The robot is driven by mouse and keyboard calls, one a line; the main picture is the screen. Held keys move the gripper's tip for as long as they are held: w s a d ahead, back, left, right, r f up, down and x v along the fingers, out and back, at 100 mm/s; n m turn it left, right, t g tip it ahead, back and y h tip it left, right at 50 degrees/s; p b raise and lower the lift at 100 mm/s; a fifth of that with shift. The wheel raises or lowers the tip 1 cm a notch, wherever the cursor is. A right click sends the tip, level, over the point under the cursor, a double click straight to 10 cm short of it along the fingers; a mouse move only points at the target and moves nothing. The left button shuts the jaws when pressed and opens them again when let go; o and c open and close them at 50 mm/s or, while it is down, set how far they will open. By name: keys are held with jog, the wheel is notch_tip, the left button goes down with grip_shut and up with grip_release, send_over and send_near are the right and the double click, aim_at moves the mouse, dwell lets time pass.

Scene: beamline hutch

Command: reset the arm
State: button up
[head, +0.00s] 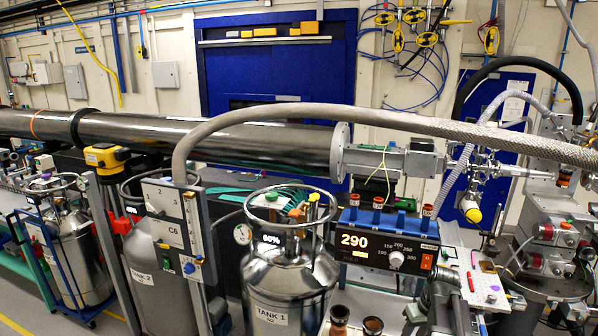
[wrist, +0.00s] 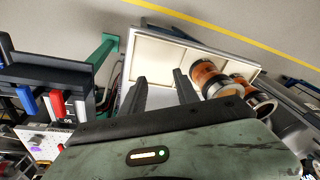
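My gripper (wrist: 160,78) shows in the wrist view as two dark fingers with a clear gap between them. It is open, and nothing is held in the gap. A pale shallow tray (wrist: 150,54) with a light rim lies beyond the fingertips. I cannot make out my gripper with certainty in the head view.
A braided hose (head: 330,116) arches across. In the wrist view, a dark rack (wrist: 50,77) with coloured handles stands left; open floor (wrist: 240,25) lies beyond the tray.

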jog(key=s+a+f+g+b, duration=0.1)
jog(key=s+a+f, duration=0.1)
jog(key=a, duration=0.8)
jog(key=s+a+f+m+h+b, duration=0.1)
jog(key=s+a+f+b, duration=0.1)
jog(key=a, duration=0.8)
jog(key=s+f, duration=0.1)
jog(key=s, duration=0.1)
jog(key=shift+s+a+g, duration=0.3)
jog(key=shift+a+g, duration=0.1)
jog(key=shift+d, duration=0.1)
